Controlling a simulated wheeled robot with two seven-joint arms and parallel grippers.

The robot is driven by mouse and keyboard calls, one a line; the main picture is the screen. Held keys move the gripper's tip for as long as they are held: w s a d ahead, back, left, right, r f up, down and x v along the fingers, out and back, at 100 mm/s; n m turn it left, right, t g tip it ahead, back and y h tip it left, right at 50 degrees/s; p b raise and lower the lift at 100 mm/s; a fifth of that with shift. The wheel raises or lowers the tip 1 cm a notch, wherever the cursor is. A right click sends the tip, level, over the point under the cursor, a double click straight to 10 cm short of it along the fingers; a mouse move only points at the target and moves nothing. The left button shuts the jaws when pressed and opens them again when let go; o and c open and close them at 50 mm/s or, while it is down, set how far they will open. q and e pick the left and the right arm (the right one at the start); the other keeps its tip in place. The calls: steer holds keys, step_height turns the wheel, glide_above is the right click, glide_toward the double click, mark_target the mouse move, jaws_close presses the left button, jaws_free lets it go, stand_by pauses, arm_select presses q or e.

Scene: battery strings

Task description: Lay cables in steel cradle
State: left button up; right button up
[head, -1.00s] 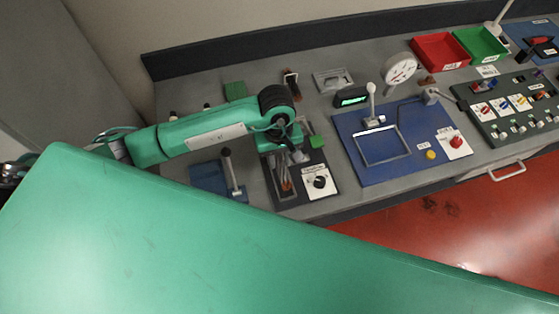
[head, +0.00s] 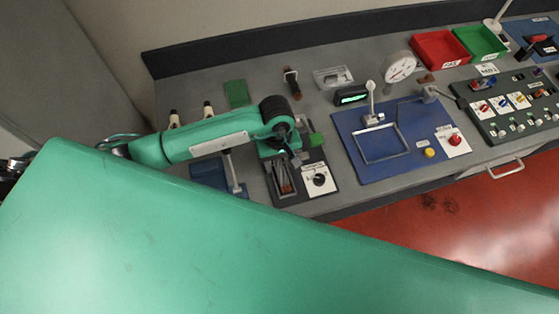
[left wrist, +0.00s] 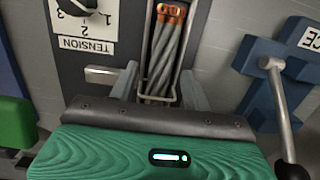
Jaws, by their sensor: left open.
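Several grey cables with orange ends (left wrist: 166,50) lie side by side in a narrow steel cradle (left wrist: 183,35), seen in the left wrist view. My left gripper (left wrist: 160,85) is open, its two grey fingers on either side of the cables' near part. A thin wire loop crosses the cables between the fingers. In the head view the left gripper (head: 298,157) is over the dark tension unit, and the cradle (head: 284,180) shows just below it. Whether the fingers touch the cradle cannot be told. My right gripper is not in view.
A tension knob (head: 319,180) sits on a white label right of the cradle. A blue fixture with a lever (head: 232,178) stands to the left. A blue mat (head: 400,165) with a wire frame lies to the right. A green block (head: 316,139) is close to the gripper.

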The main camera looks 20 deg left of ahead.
mark_target(279, 161)
arm_select(q)
steer(key=shift+r, duration=0.1)
steer(key=shift+r+p, duration=0.15)
steer(key=shift+p, duration=0.15)
step_height(279, 161, up, 12)
steer(key=w+b, duration=0.1)
steer(key=b, duration=0.4)
steer(key=shift+a, duration=0.4)
steer(key=shift+f, duration=0.2)
